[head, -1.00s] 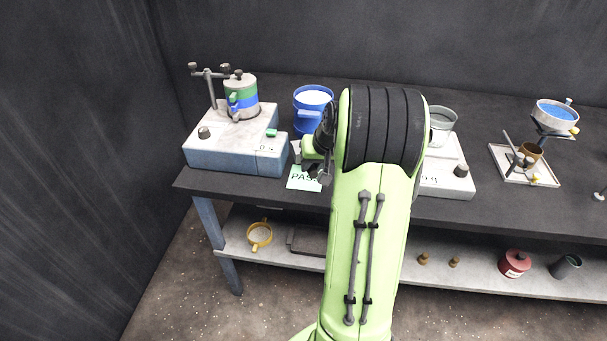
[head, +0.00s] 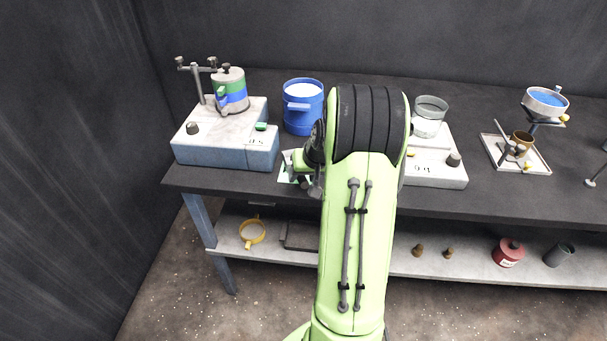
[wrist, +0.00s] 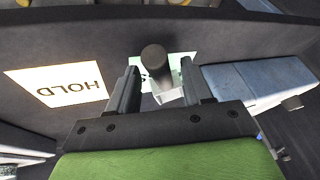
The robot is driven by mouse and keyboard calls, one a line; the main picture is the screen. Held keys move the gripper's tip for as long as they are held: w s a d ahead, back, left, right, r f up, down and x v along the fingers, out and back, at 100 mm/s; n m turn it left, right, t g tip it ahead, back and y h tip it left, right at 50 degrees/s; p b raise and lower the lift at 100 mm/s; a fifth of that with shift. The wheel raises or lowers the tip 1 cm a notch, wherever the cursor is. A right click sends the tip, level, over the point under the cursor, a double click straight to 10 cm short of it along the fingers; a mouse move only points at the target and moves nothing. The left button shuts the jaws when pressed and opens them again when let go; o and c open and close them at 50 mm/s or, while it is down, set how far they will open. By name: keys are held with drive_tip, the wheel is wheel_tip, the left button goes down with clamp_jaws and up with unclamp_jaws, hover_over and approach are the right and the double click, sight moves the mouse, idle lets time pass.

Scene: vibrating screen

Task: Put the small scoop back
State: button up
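In the wrist view a dark round handle (wrist: 154,62) with a pale angular part (wrist: 169,96) below it lies between the fingers of my gripper (wrist: 160,72); it looks like the small scoop. The fingers stand apart. A strip of pale card shows between the handle and the right finger, and I cannot tell whether the fingers touch the scoop. In the head view my gripper (head: 308,183) is low over the table's front, beside the pale green card (head: 287,174), partly hidden by my arm. The scoop is not clear there.
A blue-grey shaker base (head: 225,150) stands left, a blue bucket (head: 303,110) behind the card, and a white balance (head: 440,172) with a glass beaker right of my arm. A HOLD card (wrist: 58,82) shows in the wrist view. The shelf below holds a yellow-rimmed sieve (head: 252,233).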

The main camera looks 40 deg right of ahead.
drive_tip(key=d+p+v, duration=0.1)
drive_tip(key=p+v, duration=0.2)
drive_tip(key=v, duration=0.9)
drive_tip(key=s+a+r+n, duration=0.1)
drive_tip(key=a+r+n, duration=0.15)
drive_tip(key=a, duration=0.75)
drive_tip(key=s+a+r+n, duration=0.1)
drive_tip(key=a+r, duration=0.3)
drive_tip(key=a, duration=0.5)
drive_tip(key=s+a+n, duration=0.3)
drive_tip(key=s+a, duration=0.6)
drive_tip(key=s, duration=0.3)
drive_tip(key=shift+a+y, duration=0.35)
drive_tip(key=shift+y, duration=0.05)
